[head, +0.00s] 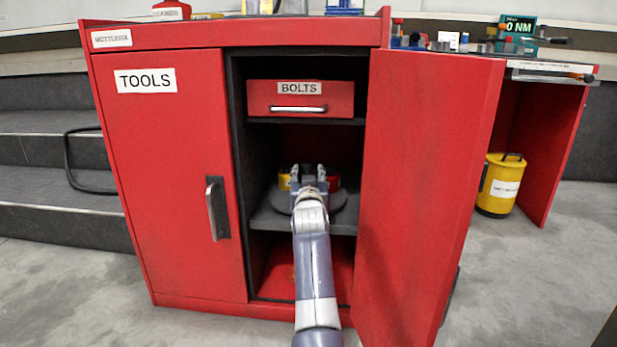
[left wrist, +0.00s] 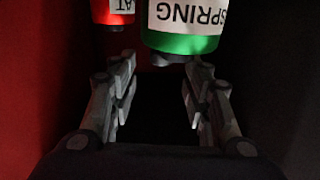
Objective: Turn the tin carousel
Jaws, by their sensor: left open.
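The tin carousel (head: 343,205) is a dark round turntable on the middle shelf inside the open red cabinet. A yellow tin (head: 284,183) and a red tin (head: 334,183) show at either side of my left gripper (head: 309,174), which reaches into the cabinet and hides the carousel's middle. In the left wrist view, my left gripper (left wrist: 160,78) is open with nothing between its fingers. A green tin (left wrist: 183,43) with a white label reading SPRING, upside down, is just beyond the fingertips. A red tin (left wrist: 113,20) is left of it. My right gripper is not in view.
The cabinet's right door (head: 425,180) stands open beside my arm; the left door (head: 170,180), marked TOOLS, is shut. A BOLTS drawer (head: 300,98) sits above the carousel. A yellow canister (head: 500,185) stands beneath the bench at right.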

